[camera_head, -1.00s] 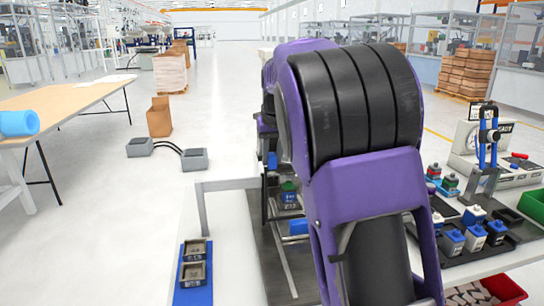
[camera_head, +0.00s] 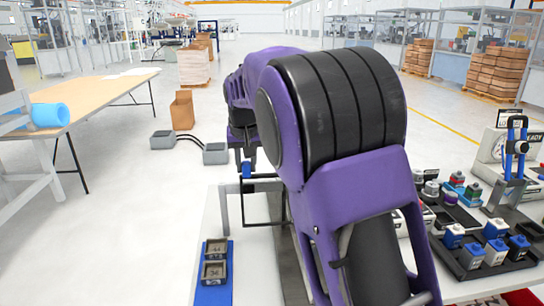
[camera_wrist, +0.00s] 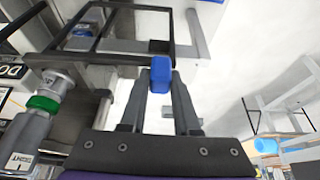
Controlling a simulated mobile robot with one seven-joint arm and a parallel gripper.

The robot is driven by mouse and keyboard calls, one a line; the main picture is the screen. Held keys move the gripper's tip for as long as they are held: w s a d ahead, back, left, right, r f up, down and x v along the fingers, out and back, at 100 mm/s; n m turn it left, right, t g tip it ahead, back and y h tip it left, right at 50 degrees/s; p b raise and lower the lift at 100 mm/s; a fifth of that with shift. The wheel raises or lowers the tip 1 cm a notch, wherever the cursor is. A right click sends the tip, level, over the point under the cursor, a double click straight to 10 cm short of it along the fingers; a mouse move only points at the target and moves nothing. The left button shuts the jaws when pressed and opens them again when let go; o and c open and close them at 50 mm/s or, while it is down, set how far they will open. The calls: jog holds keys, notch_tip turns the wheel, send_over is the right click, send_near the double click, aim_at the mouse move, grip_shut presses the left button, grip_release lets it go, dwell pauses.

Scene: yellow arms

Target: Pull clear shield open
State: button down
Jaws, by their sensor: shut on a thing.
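The clear shield has a dark frame with see-through panes and a blue handle. In the wrist view the frame (camera_wrist: 88,59) fills the upper left and the blue handle (camera_wrist: 160,75) sits between my fingertips. My gripper (camera_wrist: 160,88) is shut on that handle. In the head view the handle (camera_head: 246,170) shows small under my gripper (camera_head: 246,158), left of my purple arm. Part of the dark shield frame (camera_head: 264,176) extends right from it. My arm hides most of the shield and the station behind it.
A blue tray (camera_head: 214,296) with two grey holders lies at the front left. At right are a dark tray (camera_head: 474,270) of blue and white blocks and a blue clamp stand (camera_head: 516,150). A wooden table (camera_head: 85,95) stands at left.

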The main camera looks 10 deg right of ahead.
jog(key=shift+a+p, duration=0.5)
jog(key=shift+a, duration=1.8)
jog(key=c, duration=0.6)
grip_release()
jog(key=shift+c, duration=0.2)
jog(key=p+v, duration=0.1)
jog(key=v, duration=1.6)
jog(key=shift+s+r+p, duration=0.15)
jog(key=shift+r+p, duration=0.05)
jog(key=shift+p, duration=0.1)
jog(key=shift+d, duration=0.15)
